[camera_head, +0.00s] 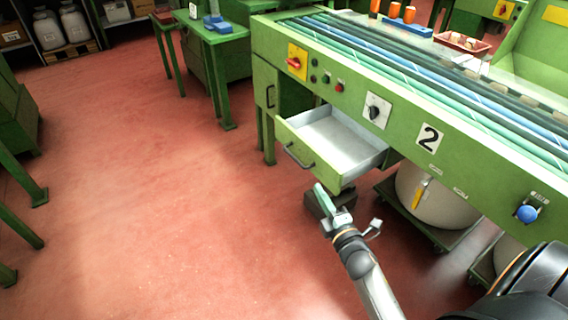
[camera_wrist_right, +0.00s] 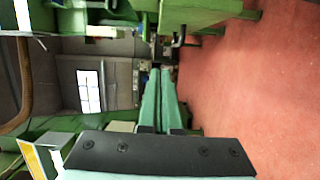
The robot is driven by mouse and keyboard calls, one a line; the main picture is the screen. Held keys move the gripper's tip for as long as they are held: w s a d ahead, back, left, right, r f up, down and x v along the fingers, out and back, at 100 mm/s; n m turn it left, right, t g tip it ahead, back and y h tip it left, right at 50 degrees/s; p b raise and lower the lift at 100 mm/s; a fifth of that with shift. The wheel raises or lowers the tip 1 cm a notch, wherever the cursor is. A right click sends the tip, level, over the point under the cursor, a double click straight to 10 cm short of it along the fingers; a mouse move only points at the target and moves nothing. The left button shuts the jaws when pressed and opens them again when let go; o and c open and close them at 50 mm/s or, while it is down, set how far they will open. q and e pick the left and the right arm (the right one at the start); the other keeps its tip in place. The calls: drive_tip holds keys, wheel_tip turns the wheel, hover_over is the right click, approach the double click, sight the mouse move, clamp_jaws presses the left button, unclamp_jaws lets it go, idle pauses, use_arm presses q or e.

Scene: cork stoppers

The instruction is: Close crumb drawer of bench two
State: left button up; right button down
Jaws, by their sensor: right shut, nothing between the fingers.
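Bench two is the green bench (camera_head: 405,118) with a "2" plate on its front. Its crumb drawer (camera_head: 318,165) stands pulled well out, with a pale, empty-looking tray inside and a dark bar handle (camera_head: 298,157) on its front. My right gripper (camera_head: 321,192) is in front of and below the drawer, near its right corner in the head view, and seems apart from it. Its two green fingers are together and hold nothing; they also show shut in the right wrist view (camera_wrist_right: 160,85). My left gripper is not in view.
Pale bins (camera_head: 437,197) on green dollies stand under the bench, right of the drawer. A red switch (camera_head: 294,63) and a blue knob (camera_head: 527,212) stick out of the bench front. The red floor (camera_head: 170,200) left of the drawer is clear.

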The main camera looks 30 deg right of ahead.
sight(316, 161)
drive_tip(key=w, duration=0.3)
drive_tip(key=w+d+b, duration=0.1)
drive_tip(key=w, duration=0.6)
drive_tip(key=shift+d, duration=0.3)
drive_tip(key=d, duration=0.3)
drive_tip(key=shift+w+d, duration=0.1)
drive_tip(key=shift+w, duration=0.15)
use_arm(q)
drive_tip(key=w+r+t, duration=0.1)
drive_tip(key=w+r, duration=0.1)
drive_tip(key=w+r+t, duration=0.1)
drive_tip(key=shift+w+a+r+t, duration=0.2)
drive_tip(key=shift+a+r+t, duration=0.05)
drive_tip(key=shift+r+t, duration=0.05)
use_arm(e)
drive_tip(key=shift+d, duration=0.45)
